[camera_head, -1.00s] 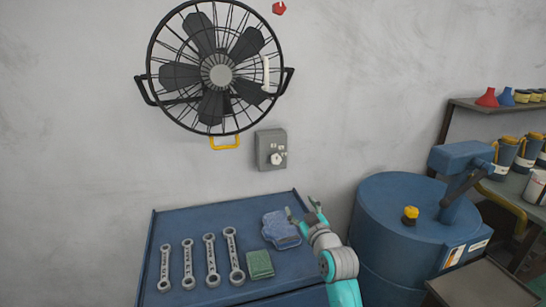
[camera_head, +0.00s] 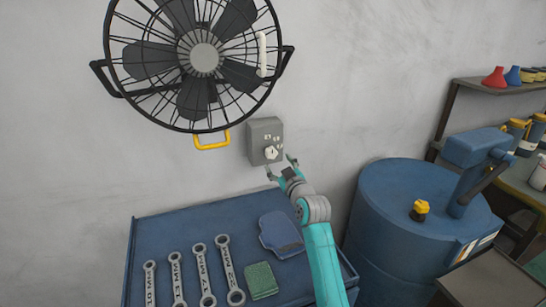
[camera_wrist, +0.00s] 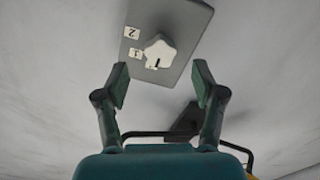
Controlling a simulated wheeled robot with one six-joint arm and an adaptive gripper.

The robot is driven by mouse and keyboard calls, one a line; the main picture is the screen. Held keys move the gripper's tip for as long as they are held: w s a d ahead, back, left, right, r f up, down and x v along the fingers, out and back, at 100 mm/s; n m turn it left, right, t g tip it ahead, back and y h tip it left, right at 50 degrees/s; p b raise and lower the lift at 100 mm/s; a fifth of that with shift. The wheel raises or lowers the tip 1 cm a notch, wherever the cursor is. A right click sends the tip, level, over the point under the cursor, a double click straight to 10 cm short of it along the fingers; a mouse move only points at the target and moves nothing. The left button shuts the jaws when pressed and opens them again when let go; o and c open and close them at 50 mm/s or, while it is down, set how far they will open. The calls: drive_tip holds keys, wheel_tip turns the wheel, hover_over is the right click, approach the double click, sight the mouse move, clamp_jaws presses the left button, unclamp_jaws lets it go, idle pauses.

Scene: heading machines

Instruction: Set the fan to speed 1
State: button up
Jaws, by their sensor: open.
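The fan (camera_head: 204,57) is a black wall fan with a round wire guard in the camera_head view. Its grey control box (camera_head: 265,134) is on the wall below and right of it. A white knob (camera_head: 270,153) sits on the box front, with small white labels around it. In the wrist view the knob (camera_wrist: 159,53) shows a dark pointer mark, and labels reading 1 and 2 are at its left. My gripper (camera_head: 281,166) is open and empty, just in front of and below the box. In the wrist view its fingertips (camera_wrist: 160,84) are apart, one either side of the line to the knob, without visible contact.
A blue cabinet top (camera_head: 190,230) below bears several wrenches (camera_head: 227,268), a green pad (camera_head: 261,280) and a blue cloth (camera_head: 281,235). A blue drum (camera_head: 388,205) stands at the right. A yellow handle (camera_head: 211,145) hangs under the fan.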

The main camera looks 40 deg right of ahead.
sight(273, 156)
drive_tip(key=x, duration=0.5)
drive_tip(key=shift+w+d, duration=0.1)
drive_tip(key=shift+w, duration=0.3)
drive_tip(key=c, duration=1.1)
